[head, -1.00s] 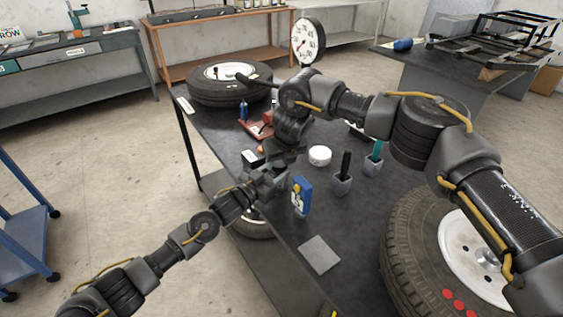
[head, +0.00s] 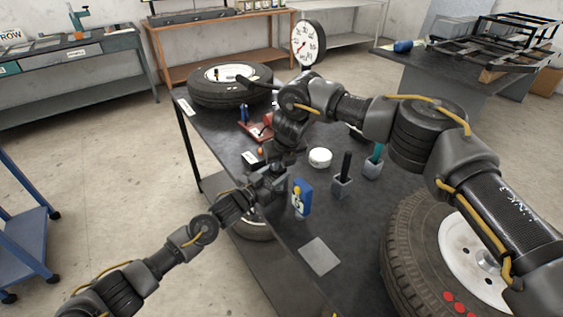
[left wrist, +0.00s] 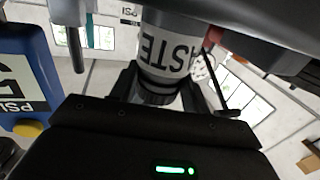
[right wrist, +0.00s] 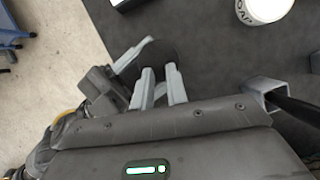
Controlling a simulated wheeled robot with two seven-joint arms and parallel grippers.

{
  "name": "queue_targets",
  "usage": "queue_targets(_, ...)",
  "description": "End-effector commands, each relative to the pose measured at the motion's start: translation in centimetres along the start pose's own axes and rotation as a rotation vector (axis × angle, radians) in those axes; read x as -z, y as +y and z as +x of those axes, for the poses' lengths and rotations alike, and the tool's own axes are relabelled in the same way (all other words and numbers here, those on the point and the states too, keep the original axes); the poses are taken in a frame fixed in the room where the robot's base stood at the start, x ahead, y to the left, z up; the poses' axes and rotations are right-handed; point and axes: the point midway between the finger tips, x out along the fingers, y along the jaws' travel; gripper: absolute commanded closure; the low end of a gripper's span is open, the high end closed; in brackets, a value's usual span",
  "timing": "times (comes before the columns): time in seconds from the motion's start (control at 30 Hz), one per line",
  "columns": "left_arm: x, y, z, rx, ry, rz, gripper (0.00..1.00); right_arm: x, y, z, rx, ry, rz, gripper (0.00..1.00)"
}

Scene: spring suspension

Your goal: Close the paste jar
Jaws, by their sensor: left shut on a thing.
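My left gripper (head: 275,172) is shut on the paste jar (left wrist: 165,50), a light jar with a dark ribbed end and "PASTE" lettering in the left wrist view. The jar is held above the near left edge of the table; in the head view the grippers mostly hide it. My right gripper (right wrist: 160,68) is just above, its two pale fingertips a little apart. A dark round top (right wrist: 155,55) shows just beyond these fingertips, beside a pale left finger. I cannot tell whether it is a lid or the jar's mouth, or whether the fingertips touch it.
A blue PSI gauge (head: 302,198) stands close right of the grippers. A white soap tub (head: 320,158), two grey holders (head: 342,188) (head: 372,169) and a flat grey plate (head: 320,256) are on the dark table. Tires lie at the far left (head: 210,92) and right (head: 405,245).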

Motion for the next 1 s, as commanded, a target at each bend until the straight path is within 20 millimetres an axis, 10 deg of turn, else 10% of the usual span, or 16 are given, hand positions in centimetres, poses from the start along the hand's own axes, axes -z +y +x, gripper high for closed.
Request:
queue_targets(0.7,0.2,0.1,0.1,-0.002,0.004,0.0,0.94,0.1,0.0,-4.0,0.0,0.0,0.001,0.85)
queue_targets(0.73,0.2,0.1,0.1,-0.002,0.004,0.0,0.52,0.1,0.0,-4.0,0.0,0.0,0.001,0.85)
queue_targets(1.0,0.2,0.1,0.1,-0.002,0.004,0.0,0.28,0.1,0.0,-4.0,0.0,-0.001,0.001,0.85)
